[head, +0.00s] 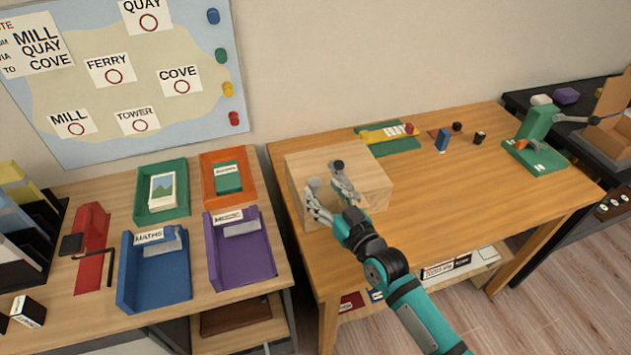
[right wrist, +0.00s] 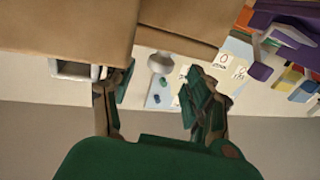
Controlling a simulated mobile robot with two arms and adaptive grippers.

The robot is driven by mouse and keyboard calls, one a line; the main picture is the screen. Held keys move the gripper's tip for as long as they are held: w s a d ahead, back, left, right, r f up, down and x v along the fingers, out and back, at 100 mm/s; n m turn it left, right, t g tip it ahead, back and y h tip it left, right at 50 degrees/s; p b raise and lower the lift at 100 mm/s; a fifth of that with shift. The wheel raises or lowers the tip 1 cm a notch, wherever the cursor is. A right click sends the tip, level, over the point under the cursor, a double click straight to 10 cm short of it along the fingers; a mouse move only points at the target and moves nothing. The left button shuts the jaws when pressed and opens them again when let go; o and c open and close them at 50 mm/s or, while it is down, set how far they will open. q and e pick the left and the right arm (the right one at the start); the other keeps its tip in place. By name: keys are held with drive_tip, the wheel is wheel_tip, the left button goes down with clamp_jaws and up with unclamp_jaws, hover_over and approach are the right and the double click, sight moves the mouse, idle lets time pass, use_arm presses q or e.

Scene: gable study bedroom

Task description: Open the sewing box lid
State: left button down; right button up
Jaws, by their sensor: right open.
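The sewing box (head: 366,178) is a pale wooden box at the left end of the wooden table. Its top looks flat and shut. My right gripper (head: 326,181) is at the box's near side, with its fingers spread and empty. A dark round knob (head: 338,165) shows by the far finger; the arm hides part of the box front. In the right wrist view the box (right wrist: 70,25) fills the upper left. A grey knob (right wrist: 160,63) shows between the open fingers (right wrist: 155,95), and I see no contact with it. My left gripper is not in view.
Blue (head: 155,285) and purple (head: 240,265) trays stand on the desk at left, beside green and orange ones. A green mat (head: 400,148), small blocks and a green machine (head: 536,125) are further right on the table. The table's middle right is clear.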

sight(319, 187)
drive_tip(key=shift+x, duration=2.1)
drive_tip(key=shift+c, duration=0.4)
clamp_jaws()
